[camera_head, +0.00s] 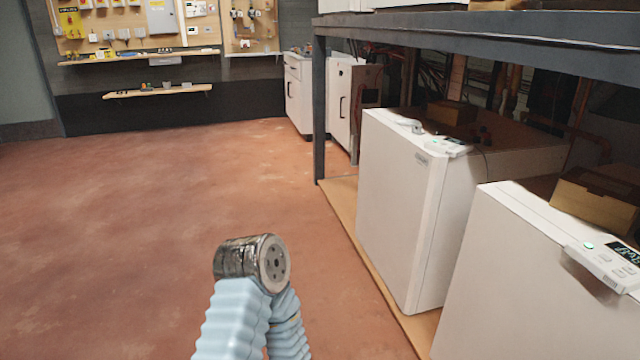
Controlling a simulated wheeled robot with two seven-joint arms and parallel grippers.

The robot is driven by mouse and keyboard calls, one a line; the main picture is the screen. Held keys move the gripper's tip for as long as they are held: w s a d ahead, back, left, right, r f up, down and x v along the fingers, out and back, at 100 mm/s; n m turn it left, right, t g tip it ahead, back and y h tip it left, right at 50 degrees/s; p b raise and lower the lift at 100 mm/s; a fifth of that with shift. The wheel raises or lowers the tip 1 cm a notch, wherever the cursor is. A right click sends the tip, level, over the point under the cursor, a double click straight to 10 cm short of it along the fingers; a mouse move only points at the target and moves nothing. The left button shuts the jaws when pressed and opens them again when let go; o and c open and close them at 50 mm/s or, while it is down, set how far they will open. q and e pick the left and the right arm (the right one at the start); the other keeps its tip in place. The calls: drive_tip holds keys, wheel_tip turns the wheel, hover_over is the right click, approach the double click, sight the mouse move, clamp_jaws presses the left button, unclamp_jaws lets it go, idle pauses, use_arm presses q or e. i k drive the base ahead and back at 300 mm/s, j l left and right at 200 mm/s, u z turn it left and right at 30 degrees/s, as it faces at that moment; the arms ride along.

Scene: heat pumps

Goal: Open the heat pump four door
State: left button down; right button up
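A white heat pump (400,215) stands in the middle right, its front panel flush and a control panel on its top front edge. A second white heat pump (520,270) stands nearer at the right, cut off by the frame, with a lit green button on its control panel (605,262). I cannot read which unit is number four. A light-blue sleeved arm part of mine with a metal joint (250,262) rises at the bottom centre, apart from both units. Neither gripper shows.
A dark metal frame with a post (319,110) and beam (480,35) stands over the units. White cabinets (300,92) with dark handles stand behind the post. Tool boards (140,30) hang on the back wall. The red-brown floor at left is clear.

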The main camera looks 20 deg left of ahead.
sight(396, 181)
drive_tip(key=u, duration=0.5)
drive_tip(key=i+j+z, duration=0.3)
drive_tip(key=i+j, duration=0.5)
drive_tip(key=i, duration=0.1)
